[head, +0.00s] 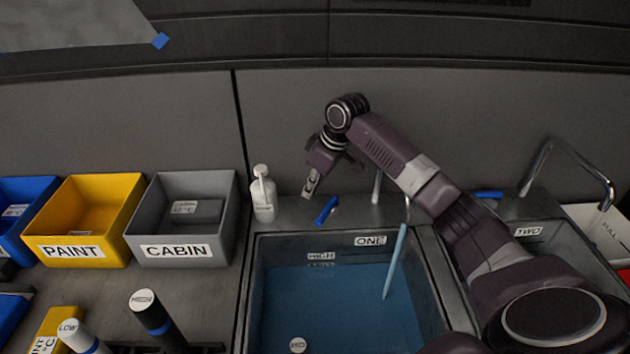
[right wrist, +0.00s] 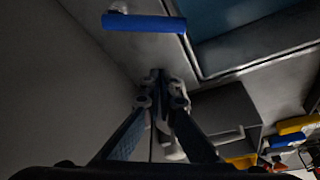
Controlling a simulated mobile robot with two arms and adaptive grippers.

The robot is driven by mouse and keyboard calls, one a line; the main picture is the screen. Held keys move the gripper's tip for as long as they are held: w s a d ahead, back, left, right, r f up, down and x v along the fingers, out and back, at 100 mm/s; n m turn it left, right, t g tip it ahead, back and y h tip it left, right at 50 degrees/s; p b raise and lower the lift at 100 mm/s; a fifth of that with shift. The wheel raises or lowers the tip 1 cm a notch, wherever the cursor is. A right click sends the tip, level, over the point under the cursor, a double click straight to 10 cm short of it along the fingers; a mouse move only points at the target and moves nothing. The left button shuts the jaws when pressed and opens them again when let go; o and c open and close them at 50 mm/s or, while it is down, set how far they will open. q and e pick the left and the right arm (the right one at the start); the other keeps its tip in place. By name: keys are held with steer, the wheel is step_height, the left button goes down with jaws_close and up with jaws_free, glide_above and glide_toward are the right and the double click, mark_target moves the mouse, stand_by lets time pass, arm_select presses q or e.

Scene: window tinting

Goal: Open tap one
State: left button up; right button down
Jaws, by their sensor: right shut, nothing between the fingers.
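The sink basin labelled ONE (head: 440,262) holds blue water. Behind it, tap one's metal post (head: 377,188) is partly hidden by my right arm. A light-blue stream (head: 395,262) runs from under the arm down to the water. Tap one's blue lever (head: 326,210) stands out at an angle on the ledge behind the basin. It also shows in the right wrist view (right wrist: 145,23). My right gripper (head: 309,188) is shut and empty, just left of and above the lever, apart from it. In the right wrist view its fingertips (right wrist: 160,82) are together. My left gripper is out of view.
A white pump bottle (head: 262,195) stands left of the lever. The grey CABIN bin (head: 228,225) and yellow PAINT bin (head: 120,240) are further left. Tap two's curved spout (head: 575,150) and blue lever (head: 487,194) are at right.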

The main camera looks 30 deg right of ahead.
mark_target(323, 213)
steer(key=p+x, duration=0.1)
steer(key=x, duration=0.3)
steer(key=shift+a, duration=0.1)
steer(key=shift+s+d+f+p, duration=0.2)
steer(key=shift+s+d+p, duration=0.15)
steer(key=shift+s, duration=0.2)
steer(key=shift+s+d+f+p, duration=0.25)
steer(key=shift+s+d+p, duration=0.05)
steer(key=shift+s, duration=0.3)
steer(key=shift+s+d+f+p, duration=0.2)
steer(key=shift+s+d+p, duration=0.15)
steer(key=shift+s, duration=0.2)
steer(key=shift+w+a+f, duration=0.1)
steer(key=shift+w, duration=0.05)
steer(key=shift+s+d, duration=0.2)
steer(key=shift+s, duration=0.1)
steer(key=shift+s+d+n+p, duration=0.15)
steer(key=shift+s+n+p, duration=0.3)
steer(key=shift+n, duration=0.25)
